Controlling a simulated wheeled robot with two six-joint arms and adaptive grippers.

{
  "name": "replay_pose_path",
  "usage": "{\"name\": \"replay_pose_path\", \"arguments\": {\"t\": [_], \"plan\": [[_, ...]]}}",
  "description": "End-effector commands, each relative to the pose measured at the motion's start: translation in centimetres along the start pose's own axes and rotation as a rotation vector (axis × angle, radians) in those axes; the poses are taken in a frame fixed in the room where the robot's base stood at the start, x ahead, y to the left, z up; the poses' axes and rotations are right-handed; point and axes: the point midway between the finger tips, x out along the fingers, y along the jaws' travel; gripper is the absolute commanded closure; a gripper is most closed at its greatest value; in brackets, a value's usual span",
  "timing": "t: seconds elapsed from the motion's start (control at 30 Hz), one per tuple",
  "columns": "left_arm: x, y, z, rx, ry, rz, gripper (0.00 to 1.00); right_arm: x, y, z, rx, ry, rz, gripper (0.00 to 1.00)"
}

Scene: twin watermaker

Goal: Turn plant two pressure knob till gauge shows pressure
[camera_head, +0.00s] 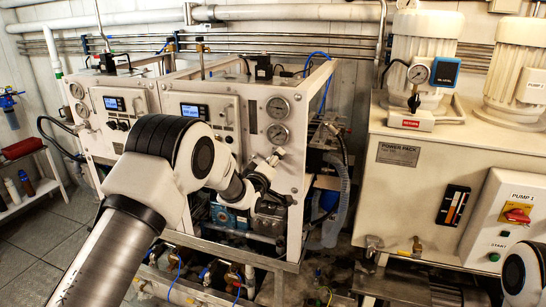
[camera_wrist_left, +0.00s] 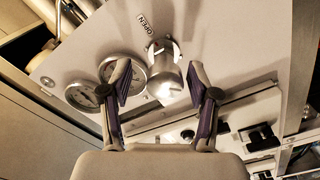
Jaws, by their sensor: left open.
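The plant two pressure knob (camera_wrist_left: 165,85) is a silver cylinder on the panel, beside an "OPEN" label (camera_wrist_left: 145,22) in the left wrist view. My left gripper (camera_wrist_left: 158,82) is open, one finger on each side of the knob in that view, with visible gaps; I cannot tell how deep the fingers reach. In the head view my left gripper (camera_head: 266,170) is at the right panel of the second unit, below its two round gauges, the upper (camera_head: 277,108) and the lower (camera_head: 277,133). The gauge needles are too small to read. My right gripper is out of view.
The first unit (camera_head: 113,104) stands left of the second unit's screen (camera_head: 195,111). The power pack (camera_head: 410,190) with its pumps stands to the right, across a narrow gap with hoses. Hoses and fittings lie below the panel.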

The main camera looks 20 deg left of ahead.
Motion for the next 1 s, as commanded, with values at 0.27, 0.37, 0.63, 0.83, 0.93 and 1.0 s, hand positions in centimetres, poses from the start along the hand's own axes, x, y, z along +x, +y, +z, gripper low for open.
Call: {"name": "replay_pose_path", "arguments": {"t": [0.27, 0.37, 0.63, 0.83, 0.93, 1.0], "plan": [[0.2, -0.1, 0.0, 0.0, 0.0, -0.002, 0.46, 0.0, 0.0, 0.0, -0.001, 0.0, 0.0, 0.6], [0.2, -0.1, 0.1, 0.0, 0.0, -0.002, 0.82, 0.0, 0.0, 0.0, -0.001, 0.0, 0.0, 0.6], [0.2, -0.2, 0.1, 0.003, -0.001, -0.002, 1.0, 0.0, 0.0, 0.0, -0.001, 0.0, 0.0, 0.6], [0.2, -0.3, 0.2, 0.035, -0.002, -0.003, 1.0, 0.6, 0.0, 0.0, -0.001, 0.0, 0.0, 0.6], [0.2, -0.4, 0.3, 0.074, -0.001, -0.002, 1.0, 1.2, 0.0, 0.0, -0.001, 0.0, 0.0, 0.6], [0.2, -0.4, 0.3, 0.111, -0.001, -0.001, 1.0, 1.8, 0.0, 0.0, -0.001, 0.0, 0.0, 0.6]]}}
